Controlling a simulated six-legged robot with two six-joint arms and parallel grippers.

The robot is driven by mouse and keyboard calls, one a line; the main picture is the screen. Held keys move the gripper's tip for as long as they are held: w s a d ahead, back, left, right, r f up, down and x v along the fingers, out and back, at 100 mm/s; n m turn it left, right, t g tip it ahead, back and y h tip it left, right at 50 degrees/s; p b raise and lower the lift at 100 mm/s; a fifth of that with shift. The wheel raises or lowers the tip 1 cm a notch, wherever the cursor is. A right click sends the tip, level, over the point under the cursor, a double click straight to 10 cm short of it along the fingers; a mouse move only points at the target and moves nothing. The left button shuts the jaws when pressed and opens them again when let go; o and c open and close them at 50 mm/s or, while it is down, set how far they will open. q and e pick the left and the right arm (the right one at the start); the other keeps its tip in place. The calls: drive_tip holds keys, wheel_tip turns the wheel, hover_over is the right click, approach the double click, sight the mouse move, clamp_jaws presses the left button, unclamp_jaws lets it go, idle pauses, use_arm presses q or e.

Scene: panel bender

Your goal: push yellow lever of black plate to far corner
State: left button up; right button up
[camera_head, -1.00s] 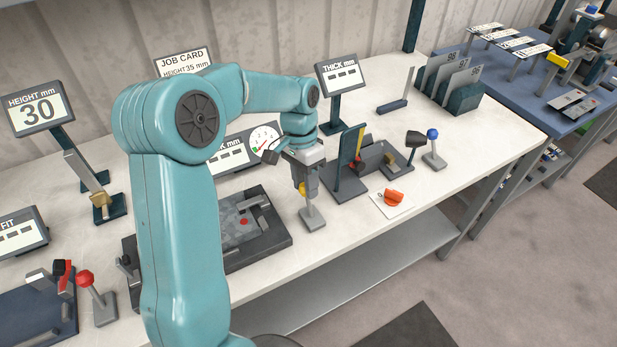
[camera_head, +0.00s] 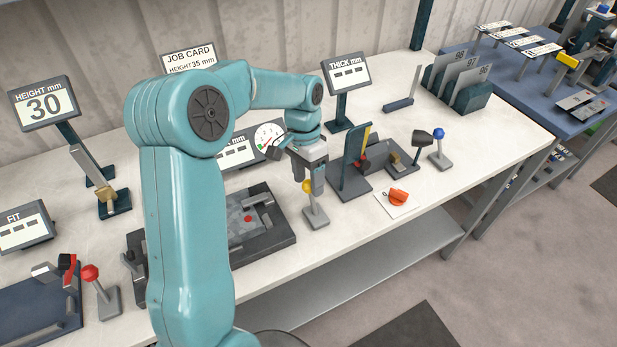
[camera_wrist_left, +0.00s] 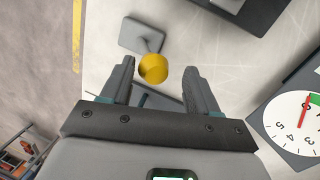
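The lever's yellow knob (camera_head: 307,187) stands on a short stem over a grey base (camera_head: 316,219), at the right side of the black plate (camera_head: 277,240). The plate carries a grey patterned area and a red dot. My left gripper (camera_head: 312,184) is right at the knob, pointing down and partly covering it. In the left wrist view the yellow knob (camera_wrist_left: 153,68) shows between and slightly beyond the open fingertips (camera_wrist_left: 158,72), nearer the left finger. Contact cannot be told. My left arm hides part of the plate. My right gripper is not in view.
An upright dark panel (camera_head: 354,158) stands just right of my gripper. A round dial (camera_head: 268,136) is behind. A red-knobbed lever (camera_head: 90,272) is at the left. The front table edge is close.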

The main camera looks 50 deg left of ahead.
use_arm(q)
drive_tip(key=shift+s+d+r, duration=0.15)
drive_tip(key=shift+d+r, duration=0.05)
drive_tip(key=p+v, duration=0.1)
drive_tip(key=v, duration=1.5)
drive_tip(key=shift+a, duration=0.2)
drive_tip(key=shift+w, duration=0.2)
drive_tip(key=shift+s, duration=0.1)
